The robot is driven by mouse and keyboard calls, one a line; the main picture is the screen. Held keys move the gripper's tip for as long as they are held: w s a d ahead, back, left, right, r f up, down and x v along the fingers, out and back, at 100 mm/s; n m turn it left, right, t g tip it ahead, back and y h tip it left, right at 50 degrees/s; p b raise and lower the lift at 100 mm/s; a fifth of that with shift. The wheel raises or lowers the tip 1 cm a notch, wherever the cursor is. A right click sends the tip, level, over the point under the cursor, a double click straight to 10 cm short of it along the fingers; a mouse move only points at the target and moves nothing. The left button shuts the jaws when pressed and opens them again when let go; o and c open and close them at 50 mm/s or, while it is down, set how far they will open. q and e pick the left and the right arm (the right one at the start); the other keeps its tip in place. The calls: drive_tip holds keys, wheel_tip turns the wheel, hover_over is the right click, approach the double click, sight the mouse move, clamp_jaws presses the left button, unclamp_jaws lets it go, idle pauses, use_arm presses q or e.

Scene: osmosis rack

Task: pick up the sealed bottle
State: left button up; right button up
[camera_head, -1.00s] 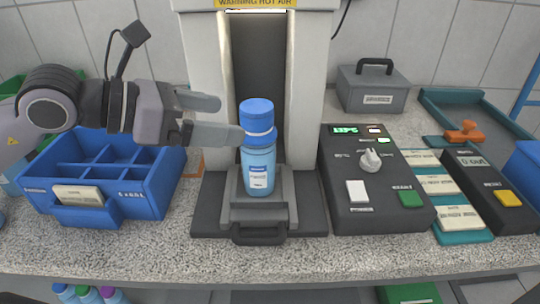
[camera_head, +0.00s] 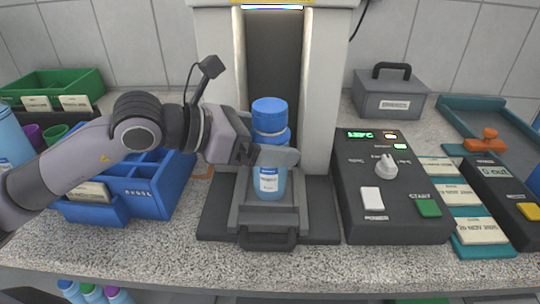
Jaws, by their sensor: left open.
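The sealed bottle (camera_head: 268,182) is light blue with a darker blue cap and a white label. It stands upright on the dark grey sliding tray (camera_head: 270,218) in front of the heat tunnel (camera_head: 323,90). I cannot tell whether the fingers touch the bottle. My right gripper is not in view.
A black control box (camera_head: 388,190) with a knob and buttons stands right of the tray. A blue divided bin (camera_head: 150,200) stands left, under my arm. A grey case (camera_head: 390,95) and a teal tray (camera_head: 500,125) are at the back right. The counter's front strip is clear.

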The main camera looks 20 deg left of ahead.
use_arm(q)
drive_tip(key=shift+w+d, duration=0.1)
drive_tip(key=shift+d, duration=0.05)
drive_tip(key=c, duration=1.3)
drive_tip(key=shift+r, duration=0.1)
